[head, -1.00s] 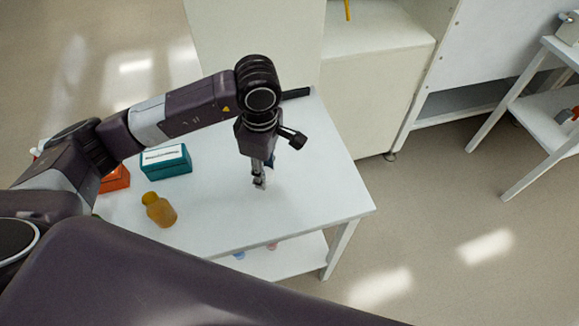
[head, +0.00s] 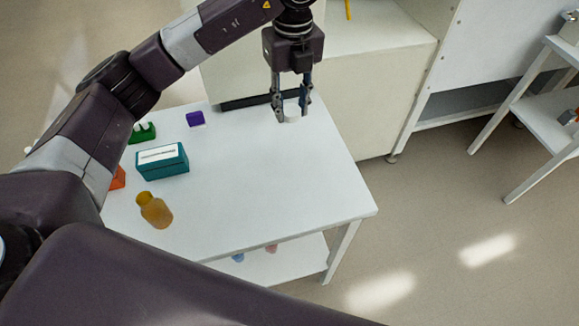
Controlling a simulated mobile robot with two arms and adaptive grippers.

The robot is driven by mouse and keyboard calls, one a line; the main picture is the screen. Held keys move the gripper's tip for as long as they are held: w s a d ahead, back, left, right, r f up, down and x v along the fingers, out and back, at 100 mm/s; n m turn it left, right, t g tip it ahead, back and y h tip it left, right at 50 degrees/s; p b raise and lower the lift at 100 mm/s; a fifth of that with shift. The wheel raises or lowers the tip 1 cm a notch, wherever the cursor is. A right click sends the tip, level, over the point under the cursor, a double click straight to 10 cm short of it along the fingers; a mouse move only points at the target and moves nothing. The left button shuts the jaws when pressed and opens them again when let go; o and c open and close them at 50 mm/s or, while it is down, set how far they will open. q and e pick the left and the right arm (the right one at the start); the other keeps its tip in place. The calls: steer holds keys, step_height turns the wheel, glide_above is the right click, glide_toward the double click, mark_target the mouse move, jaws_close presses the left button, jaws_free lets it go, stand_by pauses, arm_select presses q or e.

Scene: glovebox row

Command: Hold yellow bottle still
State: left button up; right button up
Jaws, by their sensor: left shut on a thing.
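My left gripper (head: 290,114) is at the back right of the table, well away from the bottle. Its fingers are shut on a small white round thing (head: 292,113), perhaps a cap. I cannot tell whether that thing touches the tabletop. My right gripper is not in view.
A teal box (head: 163,162) with a white label stands behind the bottle. A purple block (head: 195,118), a green item (head: 142,132) and a partly hidden orange item (head: 118,178) are also there. The table's middle and right are clear.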

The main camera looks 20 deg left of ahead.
mark_target(297, 155)
arm_select(q)
steer(key=r+n, duration=0.1)
steer(key=n, duration=0.1)
steer(key=w+r+n, duration=0.1)
steer(key=n, duration=0.1)
steer(key=d+r+n, duration=0.1)
steer(key=shift+w+n, duration=0.25)
steer(key=shift+n, duration=0.15)
steer(key=shift+w+d+r+n, duration=0.1)
steer(key=shift+r+n, duration=0.4)
steer(key=shift+n, duration=0.3)
steer(key=shift+f, duration=0.15)
step_height(297, 155, down, 18)
steer(key=p, duration=0.3)
steer(key=shift+f+p, duration=0.25)
steer(key=shift+p, duration=0.05)
steer(key=shift+f, duration=0.5)
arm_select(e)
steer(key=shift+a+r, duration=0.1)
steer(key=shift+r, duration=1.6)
arm_select(q)
steer(key=shift+f, duration=0.1)
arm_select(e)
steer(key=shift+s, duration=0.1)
arm_select(q)
steer(key=o, duration=1.3)
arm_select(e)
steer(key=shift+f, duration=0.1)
